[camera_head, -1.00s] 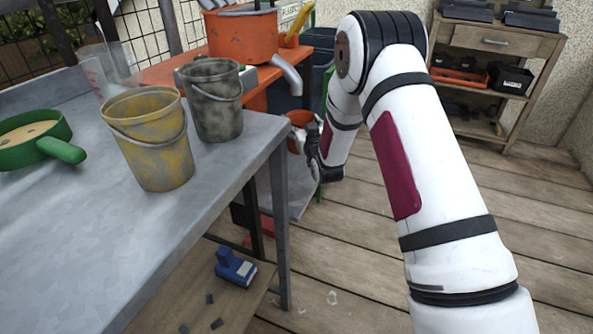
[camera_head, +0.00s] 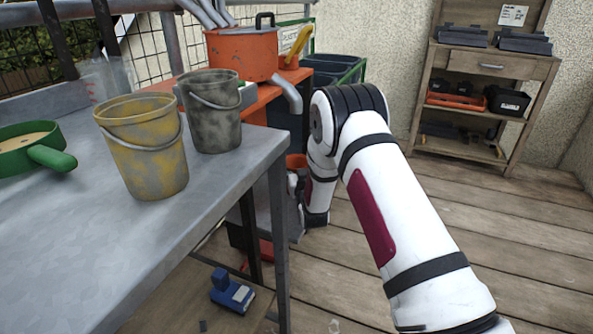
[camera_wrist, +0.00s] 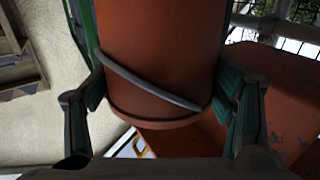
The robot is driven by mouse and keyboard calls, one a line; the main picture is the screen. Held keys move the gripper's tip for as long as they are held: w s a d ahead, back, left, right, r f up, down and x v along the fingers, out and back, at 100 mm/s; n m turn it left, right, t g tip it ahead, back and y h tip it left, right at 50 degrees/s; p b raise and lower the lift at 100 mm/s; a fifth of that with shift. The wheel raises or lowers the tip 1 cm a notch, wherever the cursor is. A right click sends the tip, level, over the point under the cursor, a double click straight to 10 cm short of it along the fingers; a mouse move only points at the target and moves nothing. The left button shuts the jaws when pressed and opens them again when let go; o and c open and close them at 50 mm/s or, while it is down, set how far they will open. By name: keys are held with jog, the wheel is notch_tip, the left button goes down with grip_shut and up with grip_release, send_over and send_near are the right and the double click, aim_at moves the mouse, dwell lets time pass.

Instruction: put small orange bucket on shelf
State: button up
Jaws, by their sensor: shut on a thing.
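The small orange bucket (camera_wrist: 155,60) fills the middle of the wrist view, with its grey wire handle slanting across it. My gripper (camera_wrist: 160,98) is shut on it, one finger on each side. In the head view only a bit of the orange bucket (camera_head: 296,161) shows past the grey table's corner. My gripper there is mostly hidden behind the table leg and my arm. The wooden shelf (camera_head: 488,64) stands against the wall at the back right, with a drawer and several levels.
The grey metal table (camera_head: 80,235) at the left bears a yellow bucket (camera_head: 148,160), a dark grey bucket (camera_head: 213,120) and a green pan (camera_head: 28,148). A large orange pot (camera_head: 243,55) stands behind them. Black boxes (camera_head: 508,101) sit on the shelf. The plank floor (camera_head: 460,205) before it is clear.

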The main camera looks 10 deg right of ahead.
jog(key=shift+f, duration=0.1)
jog(key=o, duration=1.4)
jog(key=shift+c, duration=0.2)
jog(key=s+p, duration=0.4)
jog(key=s, duration=0.8)
jog(key=shift+a, duration=0.25)
